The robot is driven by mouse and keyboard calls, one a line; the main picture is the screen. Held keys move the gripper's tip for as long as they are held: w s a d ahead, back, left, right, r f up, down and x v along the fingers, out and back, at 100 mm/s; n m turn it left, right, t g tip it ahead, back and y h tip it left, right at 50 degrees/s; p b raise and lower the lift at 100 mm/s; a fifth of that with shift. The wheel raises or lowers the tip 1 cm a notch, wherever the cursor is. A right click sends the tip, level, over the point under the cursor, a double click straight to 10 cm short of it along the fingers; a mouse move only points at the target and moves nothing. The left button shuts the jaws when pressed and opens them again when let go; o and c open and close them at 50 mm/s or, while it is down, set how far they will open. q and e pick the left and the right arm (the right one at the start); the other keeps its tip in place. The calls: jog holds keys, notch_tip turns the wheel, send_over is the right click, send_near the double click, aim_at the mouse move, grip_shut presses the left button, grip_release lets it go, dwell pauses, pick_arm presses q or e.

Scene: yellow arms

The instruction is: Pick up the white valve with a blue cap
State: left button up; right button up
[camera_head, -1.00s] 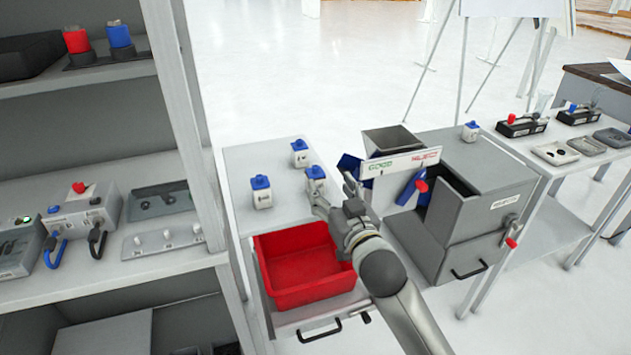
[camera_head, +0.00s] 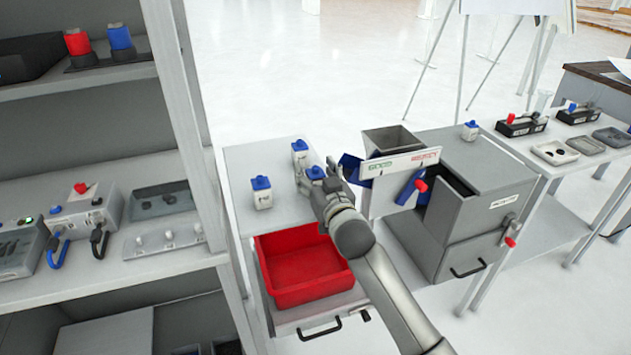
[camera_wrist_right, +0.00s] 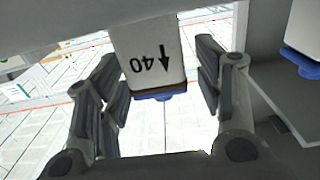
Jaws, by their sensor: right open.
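Several white valves with blue caps stand upright on the white table: one at the left (camera_head: 262,199), one at the back (camera_head: 300,157), and one at my right gripper (camera_head: 322,181), its blue cap (camera_head: 315,172) showing there while the gripper hides most of its body. In the right wrist view, a white valve body marked "40" (camera_wrist_right: 148,45) appears upside down between the open fingers of my right gripper (camera_wrist_right: 160,75). Its blue cap (camera_wrist_right: 162,97) points toward the palm. A gap shows between valve and right finger. My left gripper is out of view.
A red tray (camera_head: 300,270) sits in the open drawer in front of the valves. A grey sorting box with a sign (camera_head: 400,164) stands close on the right, with another blue-capped valve (camera_head: 470,131) on top. A shelf post (camera_head: 190,120) borders the left.

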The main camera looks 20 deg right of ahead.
aim_at(316, 167)
jog(key=c, duration=1.1)
jog(key=shift+c, duration=0.3)
jog(key=shift+r, duration=0.1)
jog(key=shift+r, duration=0.3)
notch_tip(316, 167, up, 2)
jog(key=shift+r, duration=0.1)
jog(key=s+a+r, duration=0.3)
jog(key=s+r, duration=0.7)
jog(key=s, duration=0.3)
jog(key=shift+s+b, duration=0.3)
jog(key=shift+s, duration=0.05)
